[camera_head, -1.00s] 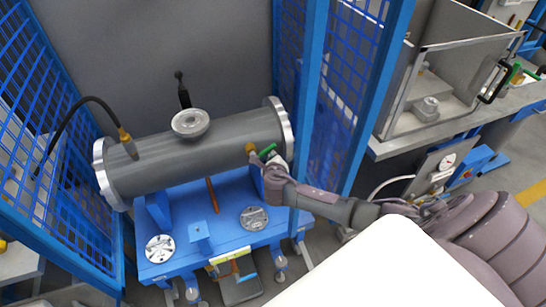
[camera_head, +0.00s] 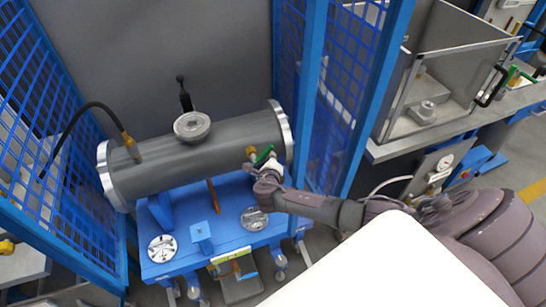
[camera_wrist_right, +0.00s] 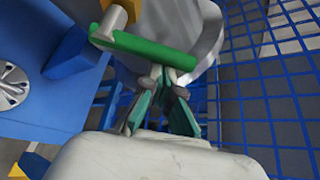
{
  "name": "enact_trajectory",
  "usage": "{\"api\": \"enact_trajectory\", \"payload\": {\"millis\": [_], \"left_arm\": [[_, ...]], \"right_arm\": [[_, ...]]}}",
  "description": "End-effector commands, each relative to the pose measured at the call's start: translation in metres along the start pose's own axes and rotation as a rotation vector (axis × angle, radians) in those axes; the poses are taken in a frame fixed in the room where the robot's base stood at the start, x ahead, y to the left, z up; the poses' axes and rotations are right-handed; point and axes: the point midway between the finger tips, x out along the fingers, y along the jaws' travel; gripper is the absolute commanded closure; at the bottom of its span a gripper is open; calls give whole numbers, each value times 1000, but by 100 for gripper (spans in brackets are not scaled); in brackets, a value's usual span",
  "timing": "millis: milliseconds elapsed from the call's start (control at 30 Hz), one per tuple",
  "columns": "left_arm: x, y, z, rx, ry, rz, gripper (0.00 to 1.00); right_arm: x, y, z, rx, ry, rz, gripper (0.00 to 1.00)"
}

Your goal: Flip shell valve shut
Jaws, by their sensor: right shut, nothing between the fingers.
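The shell (camera_head: 200,155) is a grey horizontal cylinder with bright end flanges, on a blue cart. Its valve has a brass body (camera_head: 251,152) and a green handle (camera_head: 263,155) near the right flange. In the head view the handle slants up to the right. In the right wrist view the green handle (camera_wrist_right: 145,47) crosses the picture above the fingers. My right gripper (camera_wrist_right: 165,75) is shut and empty, its tips right at the handle's near side; I cannot tell whether they touch. The right gripper (camera_head: 270,168) partly hides the valve area in the head view. My left gripper is not in view.
Blue mesh panels (camera_head: 330,90) stand right of the shell, close to my right arm, and also on the left (camera_head: 60,150). The blue cart (camera_head: 225,215) carries loose round flanges (camera_head: 254,218). A black hose (camera_head: 75,110) joins the shell's left end.

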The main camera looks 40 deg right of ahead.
Motion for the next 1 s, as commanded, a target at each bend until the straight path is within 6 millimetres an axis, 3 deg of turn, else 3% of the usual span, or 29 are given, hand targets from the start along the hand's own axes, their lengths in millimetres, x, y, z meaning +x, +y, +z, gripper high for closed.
{"api": "enact_trajectory", "payload": {"millis": [200,600,1000], "left_arm": [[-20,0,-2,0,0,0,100],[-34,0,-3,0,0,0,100],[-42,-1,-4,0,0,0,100]], "right_arm": [[-7,-3,14,-171,-1,-99,100],[-17,2,30,-477,-1,-280,100],[-22,7,38,-466,-1,-274,100]]}}
